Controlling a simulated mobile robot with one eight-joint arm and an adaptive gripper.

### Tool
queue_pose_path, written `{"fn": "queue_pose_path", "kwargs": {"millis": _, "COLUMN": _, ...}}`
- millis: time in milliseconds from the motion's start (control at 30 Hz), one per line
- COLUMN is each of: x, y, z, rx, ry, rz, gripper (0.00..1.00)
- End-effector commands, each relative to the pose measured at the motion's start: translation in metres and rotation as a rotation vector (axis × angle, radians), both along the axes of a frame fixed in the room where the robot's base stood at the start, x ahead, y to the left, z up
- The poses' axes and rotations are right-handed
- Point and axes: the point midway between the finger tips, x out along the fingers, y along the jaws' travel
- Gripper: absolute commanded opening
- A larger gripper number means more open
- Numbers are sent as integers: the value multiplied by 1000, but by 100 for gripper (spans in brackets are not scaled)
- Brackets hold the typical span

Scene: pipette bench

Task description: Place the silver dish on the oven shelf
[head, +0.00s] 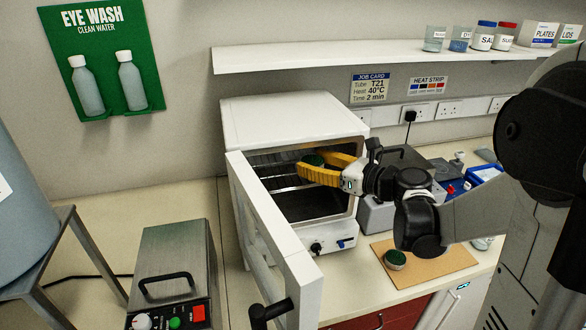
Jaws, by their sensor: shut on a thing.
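The white oven (290,122) stands on the bench with its door (275,245) swung open toward me. Wire shelf bars (275,172) show inside it, at about the height of my gripper. My gripper (312,168) has its yellow fingers inside the oven mouth, shut on a small dish with a dark green top (314,160). The fingers hide most of this dish's side, so its silver wall is hard to make out. I cannot tell whether the dish touches the shelf.
Another small green-topped dish (395,259) sits on a tan board (440,262) right of the oven. A steel unit with a handle (175,268) stands left of the open door. Grey equipment and a blue tray (484,174) crowd the bench behind my arm. A wall shelf (330,56) hangs above.

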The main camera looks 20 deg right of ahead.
Motion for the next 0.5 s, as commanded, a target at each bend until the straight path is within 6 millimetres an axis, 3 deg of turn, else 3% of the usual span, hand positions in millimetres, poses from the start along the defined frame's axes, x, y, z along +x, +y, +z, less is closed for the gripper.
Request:
{"fn": "queue_pose_path", "kwargs": {"millis": 200, "x": 33, "y": 23, "z": -1, "rx": -1, "ry": 0, "rz": 1, "gripper": 24}}
{"fn": "queue_pose_path", "kwargs": {"millis": 433, "x": 49, "y": 34, "z": -1, "rx": -1, "ry": 0, "rz": 2, "gripper": 24}}
{"fn": "queue_pose_path", "kwargs": {"millis": 500, "x": 49, "y": 33, "z": -16, "rx": -1, "ry": 0, "rz": 0, "gripper": 24}}
